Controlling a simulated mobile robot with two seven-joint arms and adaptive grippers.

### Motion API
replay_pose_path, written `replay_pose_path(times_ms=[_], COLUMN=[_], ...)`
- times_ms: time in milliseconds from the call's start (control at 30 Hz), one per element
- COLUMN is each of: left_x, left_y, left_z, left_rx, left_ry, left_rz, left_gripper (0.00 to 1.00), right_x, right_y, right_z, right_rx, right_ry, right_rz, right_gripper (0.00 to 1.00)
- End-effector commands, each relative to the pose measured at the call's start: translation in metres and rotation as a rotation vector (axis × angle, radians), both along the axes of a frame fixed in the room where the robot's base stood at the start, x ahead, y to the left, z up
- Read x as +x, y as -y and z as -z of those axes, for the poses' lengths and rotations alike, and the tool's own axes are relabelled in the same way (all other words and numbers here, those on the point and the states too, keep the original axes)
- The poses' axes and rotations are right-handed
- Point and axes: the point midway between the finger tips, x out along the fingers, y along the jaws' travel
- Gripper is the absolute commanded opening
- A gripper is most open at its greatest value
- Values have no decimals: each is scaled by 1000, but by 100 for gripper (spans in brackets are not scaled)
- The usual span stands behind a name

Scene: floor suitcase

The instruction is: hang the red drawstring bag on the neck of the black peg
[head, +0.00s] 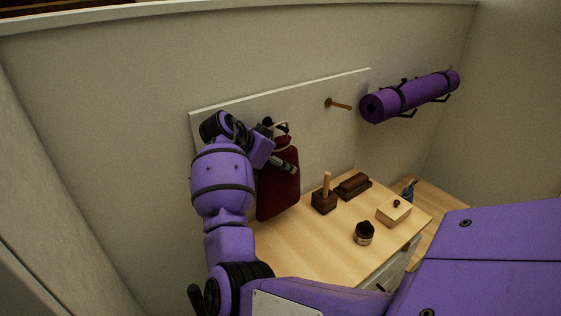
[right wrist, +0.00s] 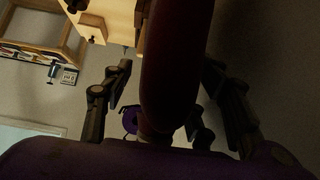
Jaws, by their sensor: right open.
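The dark red drawstring bag (head: 279,185) hangs flat against the wall board in the head view. Its pale cord loop (head: 281,127) is at the black peg (head: 268,122), a dark knob partly hidden by my wrist. I cannot tell exactly how the cord sits on the neck. My right gripper (head: 284,163) is in front of the bag's upper part. In the right wrist view my right gripper (right wrist: 168,72) has its fingers apart, on either side of the dark red bag (right wrist: 172,60). My left gripper is not in view.
A wooden peg (head: 339,104) is bare on the white board, right of the bag. A rolled purple mat (head: 410,96) sits on a wall rack. The wooden cabinet top (head: 310,245) below holds a mallet-like block (head: 324,199), a brush (head: 353,186), a box (head: 394,212) and a jar (head: 364,233).

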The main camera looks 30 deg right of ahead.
Motion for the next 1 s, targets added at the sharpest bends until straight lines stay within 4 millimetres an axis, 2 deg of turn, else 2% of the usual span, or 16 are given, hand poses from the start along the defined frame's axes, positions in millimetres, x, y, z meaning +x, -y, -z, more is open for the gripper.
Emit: replay_pose_path(times_ms=[167, 500, 633, 800, 1000], left_x=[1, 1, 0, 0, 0], left_y=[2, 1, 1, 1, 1], left_z=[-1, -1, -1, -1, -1], left_rx=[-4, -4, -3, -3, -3], left_ry=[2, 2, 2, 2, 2], left_rz=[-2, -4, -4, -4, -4], left_gripper=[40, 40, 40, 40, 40], right_x=[0, -7, -10, -11, -12], right_y=[-10, -61, -75, -86, -87], right_z=[-9, -58, -72, -82, -84], right_rx=[-2, -1, -2, -2, -3], right_ry=[3, 4, 4, 4, 3], right_rz=[-2, -3, -1, -1, 0], right_gripper=[53, 53, 53, 53, 53])
